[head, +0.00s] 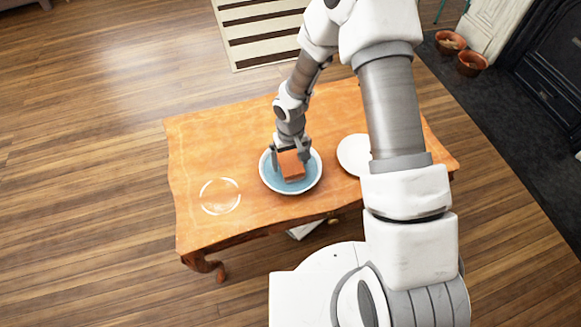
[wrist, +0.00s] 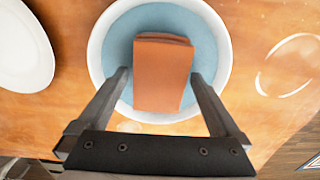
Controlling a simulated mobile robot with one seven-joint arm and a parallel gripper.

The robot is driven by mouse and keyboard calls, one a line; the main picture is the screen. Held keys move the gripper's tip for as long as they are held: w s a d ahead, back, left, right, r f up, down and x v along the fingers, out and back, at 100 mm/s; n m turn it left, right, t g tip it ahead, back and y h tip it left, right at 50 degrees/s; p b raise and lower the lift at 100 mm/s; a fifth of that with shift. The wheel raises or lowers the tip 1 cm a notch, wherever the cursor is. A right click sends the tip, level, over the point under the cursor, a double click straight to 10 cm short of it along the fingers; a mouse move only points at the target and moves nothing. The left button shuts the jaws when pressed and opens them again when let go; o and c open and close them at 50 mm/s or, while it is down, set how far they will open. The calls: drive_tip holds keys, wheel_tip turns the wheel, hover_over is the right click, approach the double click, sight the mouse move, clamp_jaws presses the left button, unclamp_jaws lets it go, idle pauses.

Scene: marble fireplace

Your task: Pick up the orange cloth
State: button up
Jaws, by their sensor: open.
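The orange cloth (head: 291,165) is a folded block lying in a white-rimmed bowl with a blue inside (head: 267,182) on the wooden table. In the wrist view the cloth (wrist: 162,72) sits in the middle of the bowl (wrist: 101,38). My gripper (head: 290,157) is over the bowl, at the cloth. In the wrist view my gripper (wrist: 158,82) is open, with one finger on each side of the cloth's lower part. Small gaps show between the fingers and the cloth.
A white plate (head: 353,154) lies right of the bowl, partly behind my arm. A clear glass dish or plate (head: 220,196) lies to the left. The wooden table (head: 200,140) has bare room around them. Terracotta pots (head: 471,63) stand by the fireplace.

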sight(290, 161)
drive_tip(key=shift+f, duration=0.55)
drive_tip(key=c, duration=1.2)
drive_tip(key=shift+c, duration=0.2)
drive_tip(key=shift+r, duration=0.2)
wheel_tip(290, 161, up, 4)
drive_tip(key=shift+r+p, duration=0.15)
drive_tip(key=shift+p, duration=0.95)
drive_tip(key=s+d+r+p, duration=0.3)
drive_tip(key=d+r, duration=0.3)
drive_tip(key=d, duration=0.5)
drive_tip(key=shift+d+r, duration=0.15)
drive_tip(key=shift+r, duration=0.1)
drive_tip(key=o, duration=0.6)
drive_tip(key=c, duration=0.4)
